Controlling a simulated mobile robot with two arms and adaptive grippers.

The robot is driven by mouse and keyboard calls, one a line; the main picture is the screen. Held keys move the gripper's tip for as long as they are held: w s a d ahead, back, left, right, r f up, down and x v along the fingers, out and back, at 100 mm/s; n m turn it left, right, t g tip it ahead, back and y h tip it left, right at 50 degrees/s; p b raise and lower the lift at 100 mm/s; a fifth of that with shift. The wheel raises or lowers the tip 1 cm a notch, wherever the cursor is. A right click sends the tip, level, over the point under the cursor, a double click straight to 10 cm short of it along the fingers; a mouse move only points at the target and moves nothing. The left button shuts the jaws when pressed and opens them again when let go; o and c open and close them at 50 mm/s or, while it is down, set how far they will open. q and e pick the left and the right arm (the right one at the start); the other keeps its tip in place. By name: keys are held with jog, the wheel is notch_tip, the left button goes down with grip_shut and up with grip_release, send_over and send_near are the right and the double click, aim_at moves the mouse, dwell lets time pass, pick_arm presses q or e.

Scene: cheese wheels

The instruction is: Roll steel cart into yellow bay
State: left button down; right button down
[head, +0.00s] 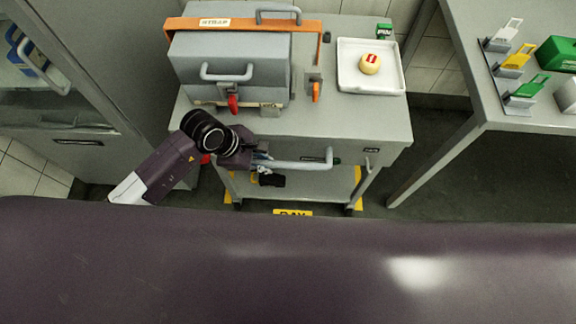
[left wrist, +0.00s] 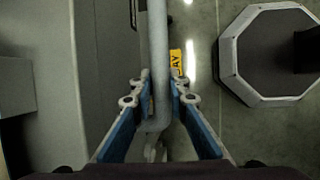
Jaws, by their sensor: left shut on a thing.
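The steel cart (head: 385,128) stands against the tiled wall in the head view, with a grey push handle (head: 305,164) along its front edge. My left gripper (head: 268,165) is at the left end of that handle. In the left wrist view, the gripper (left wrist: 158,95) has its blue fingers closed on both sides of the handle bar (left wrist: 158,45). Yellow floor marks (head: 358,190) of the bay show around the cart's legs, and a yellow bay label (head: 293,213) lies on the floor in front. My right gripper is not in view.
The cart carries a grey box (head: 205,52) with an orange strap and a white tray (head: 350,83) with a small cheese wheel (head: 370,64). A steel table (head: 470,60) stands to the right, across a floor gap. A grey cabinet (head: 75,100) is at left.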

pick_arm(q)
jog(key=shift+w+b, duration=0.7)
jog(key=shift+w, duration=1.2)
jog(key=w+b, duration=0.2)
jog(key=w, duration=0.1)
jog(key=shift+r, duration=0.1)
jog(key=shift+w, duration=0.1)
jog(key=c, duration=1.3)
grip_release()
jog(key=shift+o, duration=0.7)
